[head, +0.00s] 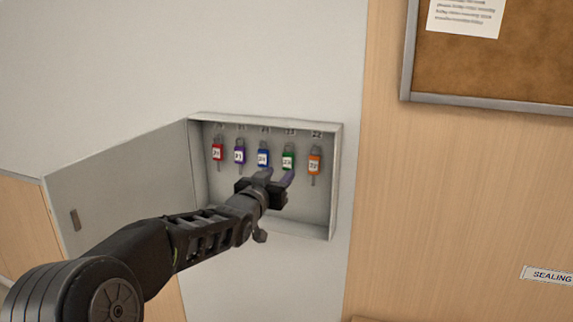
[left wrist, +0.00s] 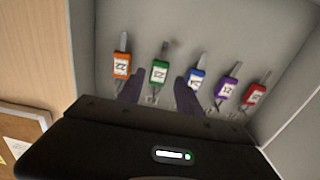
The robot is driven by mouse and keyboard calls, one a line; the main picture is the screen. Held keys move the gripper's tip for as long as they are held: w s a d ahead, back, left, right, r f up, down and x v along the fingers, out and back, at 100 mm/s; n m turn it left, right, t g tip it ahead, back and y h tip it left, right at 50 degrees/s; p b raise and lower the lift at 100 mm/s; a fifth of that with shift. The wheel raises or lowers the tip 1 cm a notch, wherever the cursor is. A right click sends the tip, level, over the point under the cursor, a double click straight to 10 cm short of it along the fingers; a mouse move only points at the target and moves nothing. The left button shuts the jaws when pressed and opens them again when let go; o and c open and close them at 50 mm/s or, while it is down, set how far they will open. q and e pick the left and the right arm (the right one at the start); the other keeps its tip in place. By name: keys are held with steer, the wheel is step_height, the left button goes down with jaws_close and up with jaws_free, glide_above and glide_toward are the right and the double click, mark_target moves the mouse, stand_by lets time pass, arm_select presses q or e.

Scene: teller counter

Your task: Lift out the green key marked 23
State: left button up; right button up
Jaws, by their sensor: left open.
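The green key tag (head: 288,161), marked 23, hangs on a hook in the open grey key cabinet (head: 339,185), between the blue and orange tags. It also shows in the left wrist view (left wrist: 160,73), where its far part runs up the picture. My left gripper (head: 277,176) is open, just below and in front of the green tag. In the left wrist view its two purple fingers (left wrist: 160,92) stand either side of the green key, with the blue tag just right of the right finger. I cannot tell whether the fingers touch the key. My right gripper is not in view.
A red tag (head: 217,152), a purple tag (head: 239,155), a blue tag (head: 263,158) and an orange tag (head: 314,163) hang in the same row, close together. The cabinet door (head: 120,185) stands open to the left. A cork board (head: 490,60) is at upper right.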

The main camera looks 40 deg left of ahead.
mark_target(287, 162)
arm_select(q)
steer(key=shift+x, duration=3.25)
steer(key=shift+c, duration=0.3)
steer(key=c, duration=0.8)
steer(key=shift+r, duration=0.55)
steer(key=shift+s, duration=0.1)
